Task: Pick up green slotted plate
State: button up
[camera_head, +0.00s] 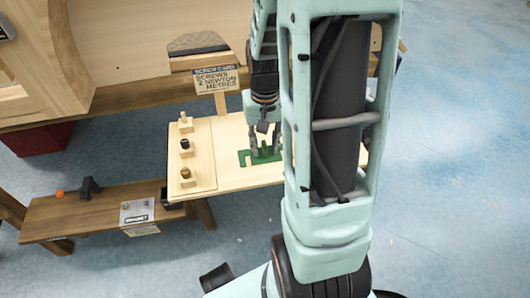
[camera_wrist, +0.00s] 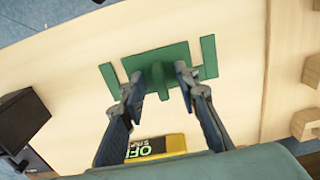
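The green slotted plate (camera_head: 244,158) lies flat on the pale wooden board (camera_head: 225,180). In the wrist view the plate (camera_wrist: 207,58) shows slots at both ends and a raised green part (camera_wrist: 157,73) at its middle. My gripper (camera_head: 267,148) is low over the plate, pointing down. In the wrist view my gripper (camera_wrist: 160,80) is open, with one finger on each side of the raised part and gaps visible between. Part of the plate is hidden by my fingers and, in the head view, by my arm.
Small wooden blocks with pegs (camera_head: 186,147) stand along the board's left side. A sign (camera_head: 216,79) stands behind the board. A lower wooden bench (camera_head: 90,215) is at left. A black box (camera_wrist: 22,118) and a yellow label (camera_wrist: 160,146) show in the wrist view.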

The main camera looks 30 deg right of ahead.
aim_at(265, 145)
grip_shut()
jog(key=shift+r, duration=0.1)
jog(key=shift+r, duration=0.55)
notch_tip(265, 145, up, 3)
jog(key=shift+w+d+f+p, duration=0.1)
jog(key=shift+f+p, duration=0.05)
jog(key=shift+p, duration=0.7)
jog(key=w+d+r+p, duration=0.3)
jog(key=d+r+p, duration=0.1)
jog(key=d+r, duration=0.2)
jog(key=w+d+r+p, duration=0.3)
jog(key=d+r+p, duration=0.2)
jog(key=r, duration=0.3)
jog(key=shift+w+d, duration=0.3)
jog(key=shift+d, duration=0.25)
